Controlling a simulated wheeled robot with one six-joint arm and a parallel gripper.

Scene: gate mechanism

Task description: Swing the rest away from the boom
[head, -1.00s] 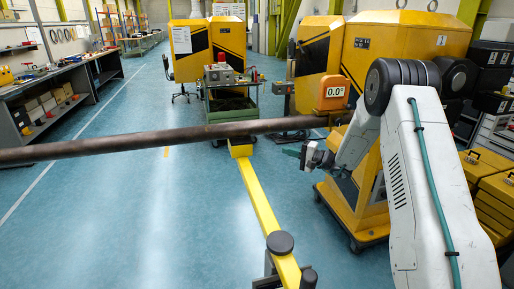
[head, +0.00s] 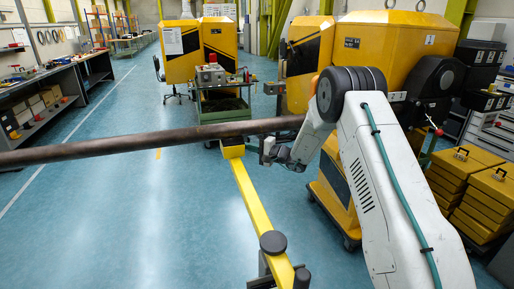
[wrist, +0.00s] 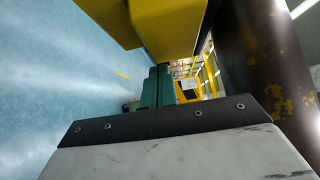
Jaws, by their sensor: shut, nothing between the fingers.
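The boom (head: 130,143), a dark brown pipe, runs level across the head view. The rest is a yellow bar (head: 249,195) running from a dark-capped post (head: 273,243) at the front to a yellow end block (head: 232,149) under the boom. My gripper (head: 266,156) is shut and empty, just right of that block and below the boom. In the wrist view its green fingers (wrist: 150,90) lie together beside the yellow block (wrist: 165,25), and the boom (wrist: 265,60) passes close on the right. I cannot tell whether the fingers touch the block.
A yellow machine cabinet (head: 385,55) stands behind my arm. Yellow cases (head: 493,200) are stacked at the right. A green cart (head: 222,105) stands beyond the boom, and a workbench (head: 50,90) lines the left. The blue floor left of the rest (head: 150,220) is clear.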

